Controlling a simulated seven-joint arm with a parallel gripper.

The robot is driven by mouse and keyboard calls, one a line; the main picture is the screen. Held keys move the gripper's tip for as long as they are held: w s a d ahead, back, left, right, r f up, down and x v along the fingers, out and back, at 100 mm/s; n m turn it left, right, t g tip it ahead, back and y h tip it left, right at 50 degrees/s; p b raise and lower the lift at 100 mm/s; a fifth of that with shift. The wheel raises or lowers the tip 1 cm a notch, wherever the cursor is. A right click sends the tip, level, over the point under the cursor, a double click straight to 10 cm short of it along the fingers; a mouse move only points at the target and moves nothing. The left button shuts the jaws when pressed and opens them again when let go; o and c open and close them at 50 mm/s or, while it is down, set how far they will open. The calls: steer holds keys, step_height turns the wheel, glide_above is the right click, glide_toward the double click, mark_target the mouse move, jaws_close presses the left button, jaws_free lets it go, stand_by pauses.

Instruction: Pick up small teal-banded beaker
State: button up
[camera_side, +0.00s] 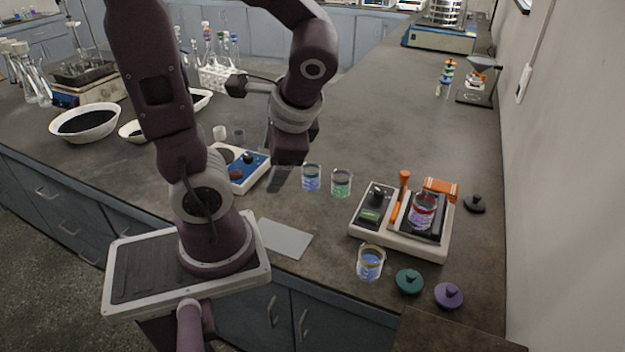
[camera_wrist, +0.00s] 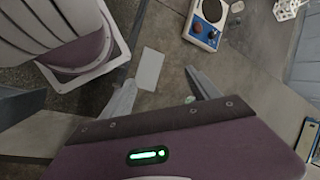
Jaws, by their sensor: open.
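A small glass beaker with a green-teal band (camera_side: 341,183) stands upright on the dark bench in the side view. A similar beaker with blue markings (camera_side: 311,178) stands just to its left. My gripper (camera_side: 282,180) hangs to the left of both beakers, apart from the teal-banded one. In the wrist view my gripper (camera_wrist: 162,92) shows two spread fingers with nothing between them.
A blue-and-white device (camera_side: 247,170) is left of my gripper. A grey pad (camera_side: 285,239) lies in front. At right are a white tray device (camera_side: 403,240) holding a purple-tinted beaker (camera_side: 423,212), a yellow-rimmed beaker (camera_side: 370,263), a teal lid (camera_side: 409,281) and a purple lid (camera_side: 449,295).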

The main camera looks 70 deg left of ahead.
steer(key=w+a+f+m+g+y, duration=0.1)
steer(key=a+f+m+g+y, duration=0.25)
steer(key=a, duration=0.55)
steer(key=m+t+y, duration=0.6)
steer(key=m, duration=0.5)
glide_above(311, 177)
steer(key=s+d, duration=0.5)
step_height(311, 177, down, 7)
steer(key=w+f+m+t, duration=0.1)
steer(key=f, duration=0.3)
steer(key=w+f+m+t+h, duration=0.1)
steer(key=f+m, duration=0.1)
steer(key=f, duration=0.1)
steer(key=w+f+m+t+h, duration=0.1)
steer(key=f+m, duration=0.1)
steer(key=f, duration=0.2)
steer(key=shift+d+f+t, duration=0.15)
steer(key=shift+f+t, duration=0.15)
steer(key=shift+t, duration=0.05)
steer(key=shift+m+h, duration=0.25)
steer(key=x, duration=0.7)
steer(key=r+x, duration=0.1)
steer(key=x, duration=0.3)
steer(key=shift+w+a, duration=0.1)
steer(key=shift+a, duration=0.3)
steer(key=c, duration=1.5)
